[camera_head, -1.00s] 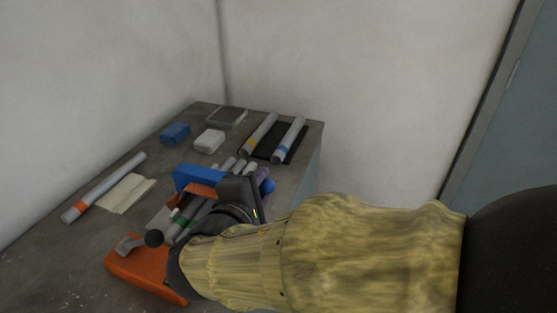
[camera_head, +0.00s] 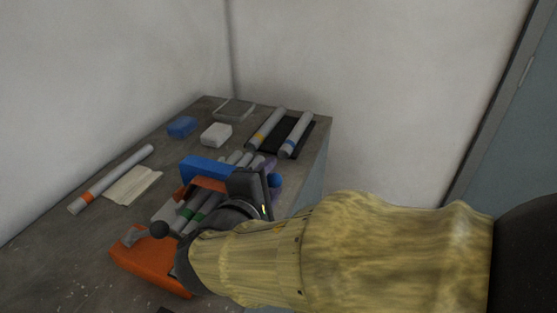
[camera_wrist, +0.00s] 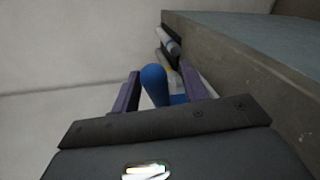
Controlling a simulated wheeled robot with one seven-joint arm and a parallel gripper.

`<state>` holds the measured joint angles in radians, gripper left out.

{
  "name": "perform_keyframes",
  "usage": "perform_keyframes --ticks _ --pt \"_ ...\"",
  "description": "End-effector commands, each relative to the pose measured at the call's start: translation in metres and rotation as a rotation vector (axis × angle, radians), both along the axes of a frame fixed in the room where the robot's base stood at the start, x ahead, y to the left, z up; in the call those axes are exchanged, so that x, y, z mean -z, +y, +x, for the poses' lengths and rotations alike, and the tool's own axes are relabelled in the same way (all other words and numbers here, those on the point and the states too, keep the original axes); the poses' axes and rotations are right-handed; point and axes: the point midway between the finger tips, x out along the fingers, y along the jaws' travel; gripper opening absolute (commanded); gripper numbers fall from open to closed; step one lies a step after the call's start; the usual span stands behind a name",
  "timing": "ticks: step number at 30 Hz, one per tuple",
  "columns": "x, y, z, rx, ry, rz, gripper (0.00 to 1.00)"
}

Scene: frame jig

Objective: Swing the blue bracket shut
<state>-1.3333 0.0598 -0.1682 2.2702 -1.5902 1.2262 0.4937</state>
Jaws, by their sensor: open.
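The blue bracket (camera_head: 207,170) stands on the orange jig (camera_head: 150,268), above several grey tubes with green bands (camera_head: 190,211). Its rounded blue knob (camera_head: 274,181) shows at its right end, beside my gripper. In the wrist view the blue knob (camera_wrist: 154,84) lies between the two purple fingers of my gripper (camera_wrist: 158,82), with a gap on each side. My gripper is open around the knob. My gripper and wrist hide part of the jig and bracket in the head view.
A black tray (camera_head: 297,146) with banded tubes lies at the far right edge. A blue block (camera_head: 182,127), a white block (camera_head: 216,134), a folded cloth (camera_head: 133,185) and an orange-banded tube (camera_head: 112,178) lie on the table. A dark ball-ended lever (camera_head: 159,230) stands at the jig's near side.

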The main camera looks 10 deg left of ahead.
Motion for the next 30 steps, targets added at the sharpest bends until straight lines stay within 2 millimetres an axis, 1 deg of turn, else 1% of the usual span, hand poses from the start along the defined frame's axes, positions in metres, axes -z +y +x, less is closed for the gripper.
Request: perform_keyframes --ticks 5,8,24,27,30 --pt "-0.004 0.003 -0.013 -0.004 -0.001 0.002 0.44" --pt "-0.007 0.005 -0.028 -0.005 -0.001 0.002 0.44" --pt "-0.029 0.019 -0.132 -0.002 0.000 0.000 0.44" --pt "-0.032 0.022 -0.149 -0.002 0.001 0.001 0.44" --pt "-0.035 0.023 -0.161 -0.001 0.001 -0.001 0.44"
